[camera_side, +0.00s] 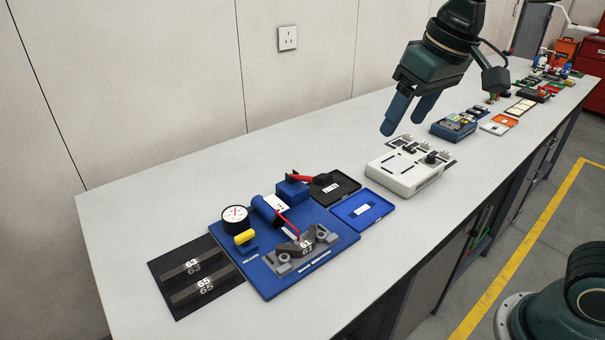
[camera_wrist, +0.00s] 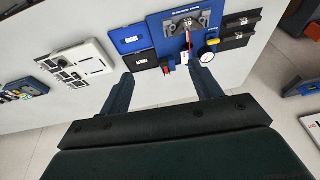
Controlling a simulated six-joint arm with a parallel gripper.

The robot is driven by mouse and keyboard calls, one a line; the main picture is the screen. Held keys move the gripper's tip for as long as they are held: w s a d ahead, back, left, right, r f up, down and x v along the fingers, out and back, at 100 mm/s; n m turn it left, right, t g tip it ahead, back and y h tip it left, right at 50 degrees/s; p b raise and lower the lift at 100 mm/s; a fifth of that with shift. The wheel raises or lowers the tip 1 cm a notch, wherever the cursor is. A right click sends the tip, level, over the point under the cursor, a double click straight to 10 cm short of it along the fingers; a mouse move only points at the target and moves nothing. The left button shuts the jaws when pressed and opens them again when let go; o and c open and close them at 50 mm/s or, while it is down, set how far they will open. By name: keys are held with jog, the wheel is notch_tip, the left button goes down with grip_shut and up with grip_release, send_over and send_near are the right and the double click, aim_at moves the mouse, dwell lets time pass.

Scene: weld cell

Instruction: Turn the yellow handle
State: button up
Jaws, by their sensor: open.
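The yellow handle (camera_side: 245,238) is a small knob at the left of a blue baseplate (camera_side: 266,283), below a round white dial gauge (camera_side: 235,218). In the wrist view the yellow handle (camera_wrist: 212,42) shows as a small spot near the gauge (camera_wrist: 208,56), above and right of my right-hand finger in that picture. My gripper (camera_side: 404,122) is open and empty, high above the bench and well to the right of the handle. Its two fingers also show apart in the wrist view (camera_wrist: 162,72).
A black mat (camera_side: 180,252) lies left. A white box (camera_side: 404,178) stands below my gripper. The bench's front left is clear.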

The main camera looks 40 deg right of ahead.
jog(key=w+a+f+g, duration=0.2)
jog(key=w+a+f, duration=0.1)
jog(key=w+a, duration=0.75)
jog(key=g, duration=0.2)
send_over(244, 234)
notch_tip(244, 234, down, 10)
jog(key=shift+h, duration=0.3)
jog(key=shift+f, duration=0.1)
notch_tip(244, 234, down, 14)
jog(key=shift+r, duration=0.15)
jog(key=shift+c, duration=0.4)
jog(key=c, duration=0.9)
